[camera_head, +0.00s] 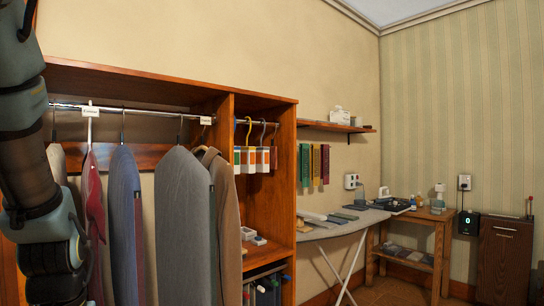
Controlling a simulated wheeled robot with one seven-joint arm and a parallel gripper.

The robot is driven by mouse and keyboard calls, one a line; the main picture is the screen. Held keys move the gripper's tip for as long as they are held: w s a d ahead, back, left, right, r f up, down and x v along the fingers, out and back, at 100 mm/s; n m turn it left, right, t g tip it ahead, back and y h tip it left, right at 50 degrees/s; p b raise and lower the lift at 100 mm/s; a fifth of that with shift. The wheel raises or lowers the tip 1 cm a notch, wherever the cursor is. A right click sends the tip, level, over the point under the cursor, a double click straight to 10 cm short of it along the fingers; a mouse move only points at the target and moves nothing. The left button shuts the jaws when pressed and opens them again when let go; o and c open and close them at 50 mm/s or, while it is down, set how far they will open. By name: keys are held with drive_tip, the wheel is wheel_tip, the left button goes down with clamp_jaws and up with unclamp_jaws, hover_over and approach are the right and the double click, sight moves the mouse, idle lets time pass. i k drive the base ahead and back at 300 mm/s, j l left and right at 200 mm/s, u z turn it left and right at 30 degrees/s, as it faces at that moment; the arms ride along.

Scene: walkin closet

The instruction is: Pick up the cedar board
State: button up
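I cannot single out the cedar board for certain. Several flat pieces lie on the ironing board (352,227) right of the wardrobe, among them a pale flat piece (312,216) near its left end; they are too small to tell apart by material. My arm runs down the left edge of the view, in front of the wardrobe. My gripper is out of view, so I cannot see whether it holds anything.
The wooden wardrobe (160,72) holds hanging garments, including a grey coat (183,215). A wall shelf (338,127) is above the ironing board. A wooden side table (437,218) and a dark brown cabinet (504,260) stand at the right. Some floor shows between them and the ironing board.

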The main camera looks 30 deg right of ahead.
sight(273, 150)
drive_tip(key=l+u, duration=0.55)
drive_tip(key=u, duration=0.2)
drive_tip(key=l+u, duration=0.1)
drive_tip(key=l, duration=0.3)
drive_tip(key=k+l+u, duration=0.1)
drive_tip(key=l, duration=0.3)
drive_tip(key=k+l, duration=0.15)
drive_tip(key=l, duration=0.2)
drive_tip(key=l+u, duration=0.15)
drive_tip(key=l, duration=0.25)
drive_tip(key=k+l+u, duration=0.1)
drive_tip(key=l, duration=0.3)
drive_tip(key=k, duration=0.1)
